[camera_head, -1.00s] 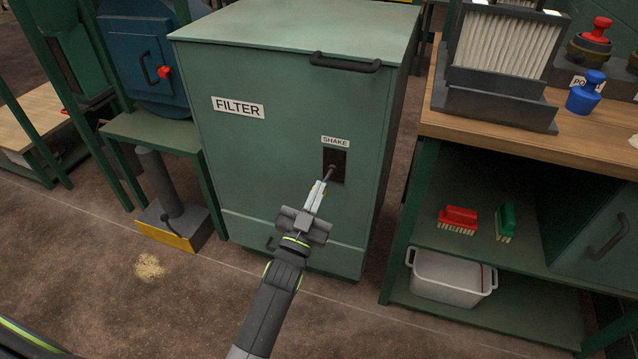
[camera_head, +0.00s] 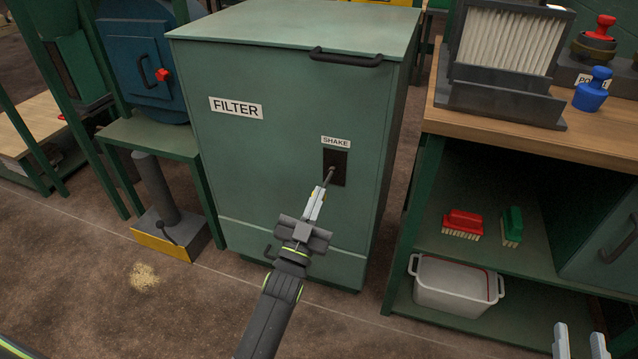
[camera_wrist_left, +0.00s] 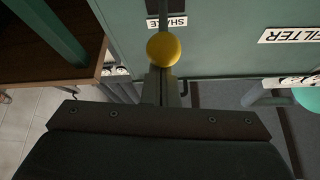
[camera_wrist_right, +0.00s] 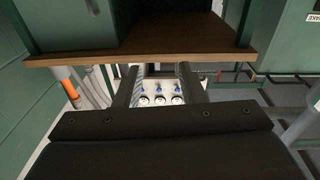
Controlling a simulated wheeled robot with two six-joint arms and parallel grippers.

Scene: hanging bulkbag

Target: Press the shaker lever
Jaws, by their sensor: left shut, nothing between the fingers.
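The shaker lever (camera_head: 329,178) is a thin grey rod that comes out of a dark slot under the SHAKE label (camera_head: 336,142) on the green filter cabinet and points down and toward me. In the left wrist view its round yellow knob (camera_wrist_left: 164,49) is just at the tips of my left gripper's fingers. My left gripper (camera_head: 319,190) is shut and empty, at the lever's lower end; whether it touches the knob I cannot tell. My right gripper (camera_head: 581,340) is open and empty at the bottom right, far from the lever.
The cabinet (camera_head: 270,170) has a dark top handle (camera_head: 345,58). A wooden bench (camera_head: 560,135) with shelves stands on the right, holding a white tub (camera_head: 455,287) and two brushes. A pedestal (camera_head: 165,215) stands left of the cabinet.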

